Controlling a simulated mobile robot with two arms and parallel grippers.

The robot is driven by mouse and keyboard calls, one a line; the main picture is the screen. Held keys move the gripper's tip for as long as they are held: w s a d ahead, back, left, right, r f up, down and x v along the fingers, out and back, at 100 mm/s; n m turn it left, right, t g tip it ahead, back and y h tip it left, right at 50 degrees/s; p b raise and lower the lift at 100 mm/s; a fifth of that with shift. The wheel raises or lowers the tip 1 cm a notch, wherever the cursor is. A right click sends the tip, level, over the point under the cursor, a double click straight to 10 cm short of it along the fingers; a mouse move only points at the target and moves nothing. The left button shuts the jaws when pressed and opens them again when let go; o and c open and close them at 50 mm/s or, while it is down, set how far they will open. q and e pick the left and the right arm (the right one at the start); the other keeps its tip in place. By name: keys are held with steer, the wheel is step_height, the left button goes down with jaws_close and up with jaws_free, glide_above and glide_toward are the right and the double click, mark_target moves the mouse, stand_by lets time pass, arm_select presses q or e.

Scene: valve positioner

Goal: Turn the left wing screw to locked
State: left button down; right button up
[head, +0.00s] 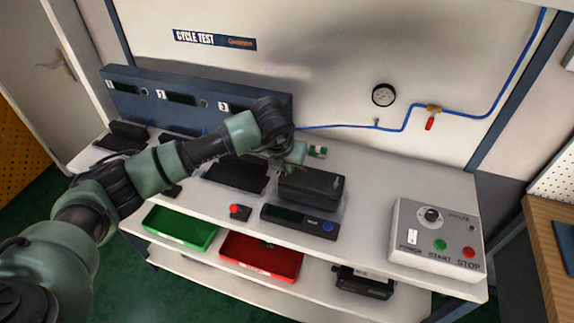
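A dark box-shaped device (312,187), apparently the valve positioner, sits on the white bench near the middle. My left arm reaches in from the left, and its gripper (281,166) points down at the back left of this device. The fingers are small and dark here, partly covered by my own wrist. I cannot tell whether they are open or shut, or whether they touch anything. I cannot make out the left wing screw; that corner of the device is hidden or too small to read. My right gripper is not in view.
A handheld unit (299,222) and a red button (236,210) lie in front of the device. A control box (437,238) stands at the right. Green (181,228) and red (262,256) trays sit below. Bench space right of the device is clear.

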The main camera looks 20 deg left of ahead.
arm_select(q)
steer(key=shift+f+m+b, duration=0.2)
steer(key=shift+m+b, duration=0.3)
steer(key=shift+b, duration=0.45)
steer(key=m+h+b, duration=0.1)
steer(key=m+b, duration=0.6)
steer(key=shift+w+a+g+h+b, duration=0.1)
steer(key=shift+a+g+h+b, duration=0.05)
steer(key=shift+g+h+b, duration=0.2)
steer(key=m+h+b, duration=0.1)
steer(key=m+b, duration=0.1)
steer(key=m, duration=0.2)
steer(key=shift+r+m+g+b, duration=0.15)
steer(key=shift+m+g+b, duration=0.15)
steer(key=shift+g+b, duration=0.1)
steer(key=m, duration=0.2)
steer(key=shift+w+m+g+b, duration=0.1)
steer(key=shift+m+g+b, duration=0.2)
steer(key=shift+g+b, duration=0.1)
steer(key=shift+r+m+g+b, duration=0.1)
steer(key=shift+m+g+b, duration=0.2)
steer(key=shift+m, duration=1.1)
steer(key=c, duration=1.6)
jaws_free()
